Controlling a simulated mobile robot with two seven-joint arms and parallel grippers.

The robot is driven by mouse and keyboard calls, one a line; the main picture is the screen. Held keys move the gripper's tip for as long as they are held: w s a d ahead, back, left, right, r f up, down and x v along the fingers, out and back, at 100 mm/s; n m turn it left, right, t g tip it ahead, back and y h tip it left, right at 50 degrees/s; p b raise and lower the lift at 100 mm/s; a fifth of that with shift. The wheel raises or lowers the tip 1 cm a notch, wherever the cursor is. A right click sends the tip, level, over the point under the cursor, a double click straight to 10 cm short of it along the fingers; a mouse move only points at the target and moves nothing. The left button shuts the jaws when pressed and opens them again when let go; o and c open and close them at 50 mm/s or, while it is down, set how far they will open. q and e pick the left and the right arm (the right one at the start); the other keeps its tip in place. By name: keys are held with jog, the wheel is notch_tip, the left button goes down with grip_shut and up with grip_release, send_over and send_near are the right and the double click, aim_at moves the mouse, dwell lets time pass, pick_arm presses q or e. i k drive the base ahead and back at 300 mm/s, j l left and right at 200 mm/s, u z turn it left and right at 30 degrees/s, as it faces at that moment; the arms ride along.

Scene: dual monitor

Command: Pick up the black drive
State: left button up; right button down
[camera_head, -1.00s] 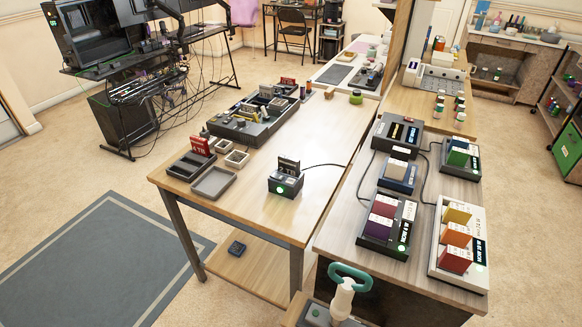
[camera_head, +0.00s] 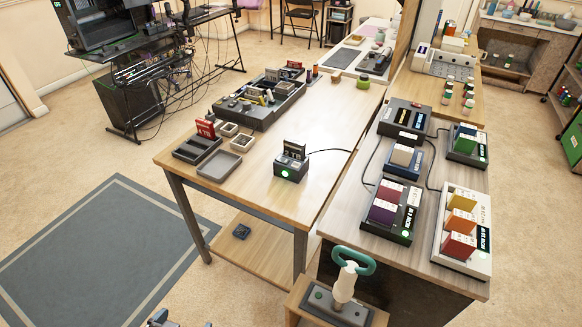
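A black drive-like block (camera_head: 294,149) stands upright in a small dark dock (camera_head: 291,170) with a green light, on the wooden table. A small dark object (camera_head: 241,231) lies on the shelf below; I cannot tell whether it is a drive. A small dark grey part at the bottom edge, left of centre, seems to be the tip of my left gripper (camera_head: 163,319). It is far from the dock, and its opening is cut off.
Trays (camera_head: 219,166) and a dark organizer (camera_head: 258,105) stand left and behind on the table (camera_head: 328,118). A cable runs right from the dock. The right bench holds several racks of coloured blocks (camera_head: 460,225). A stand with a teal-ringed handle (camera_head: 344,285) is in front.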

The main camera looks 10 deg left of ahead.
aim_at(296, 150)
jog(key=i+j+z, duration=0.1)
jog(key=j, duration=0.4)
jog(key=i+j+z, duration=0.1)
jog(key=j, duration=0.35)
jog(key=i+j+z, duration=0.1)
jog(key=j, duration=0.4)
jog(key=i+j, duration=0.15)
jog(key=j, duration=0.4)
jog(key=i+j+z, duration=0.15)
jog(key=j, duration=0.25)
jog(key=i+j+z, duration=0.15)
jog(key=j, duration=0.25)
jog(key=k, duration=0.05)
